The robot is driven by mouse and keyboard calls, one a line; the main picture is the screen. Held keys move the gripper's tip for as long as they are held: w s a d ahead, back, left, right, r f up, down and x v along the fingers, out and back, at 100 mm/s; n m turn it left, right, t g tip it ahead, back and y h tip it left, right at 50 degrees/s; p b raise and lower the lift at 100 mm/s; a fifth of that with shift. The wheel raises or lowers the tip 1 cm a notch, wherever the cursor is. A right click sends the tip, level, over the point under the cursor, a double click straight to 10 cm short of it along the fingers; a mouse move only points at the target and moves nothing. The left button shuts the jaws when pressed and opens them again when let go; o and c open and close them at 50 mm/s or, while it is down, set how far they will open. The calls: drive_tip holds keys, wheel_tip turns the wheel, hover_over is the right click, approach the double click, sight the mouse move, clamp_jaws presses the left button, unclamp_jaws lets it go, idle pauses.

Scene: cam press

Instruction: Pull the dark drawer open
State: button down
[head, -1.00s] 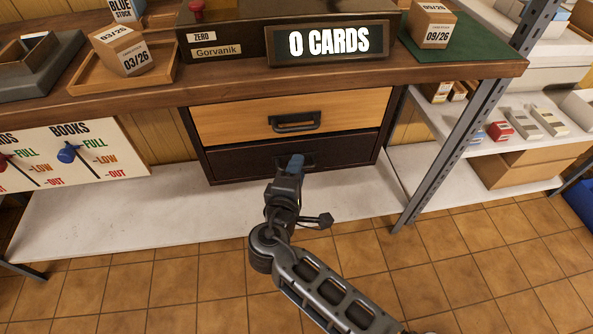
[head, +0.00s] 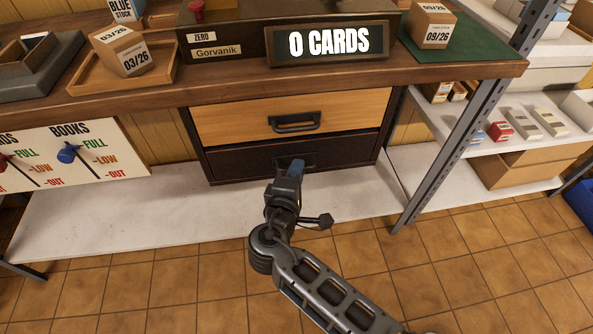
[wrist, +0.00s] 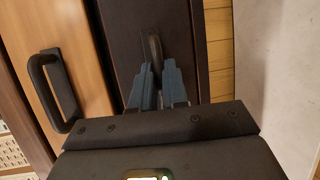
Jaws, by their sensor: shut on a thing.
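The dark drawer (head: 235,162) is the lower of two drawers under the counter, below a light wood drawer (head: 240,116). Its front looks flush with the cabinet frame. My gripper (head: 297,164) is at the dark drawer's front, over its handle, and hides most of that handle. In the wrist view my blue-grey fingertips (wrist: 157,72) are closed on the dark handle (wrist: 154,45) of the drawer (wrist: 122,30). The light drawer's black handle (wrist: 53,90) is to the left in the wrist view, apart from my fingers.
A white lower shelf (head: 110,215) runs beneath the drawers. A grey metal post (head: 450,140) stands to the right. The counter edge (head: 130,98) overhangs above. The tiled floor (head: 430,270) in front is clear.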

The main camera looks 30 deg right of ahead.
drive_tip(key=s+a+p, duration=0.2)
drive_tip(key=s+a, duration=0.2)
drive_tip(key=s, duration=0.9)
drive_tip(key=shift+s+a, duration=0.2)
drive_tip(key=shift+s, duration=0.1)
drive_tip(key=c, duration=1.1)
unclamp_jaws()
drive_tip(key=shift+c, duration=0.2)
drive_tip(key=v, duration=0.7)
drive_tip(key=shift+s+a, duration=0.25)
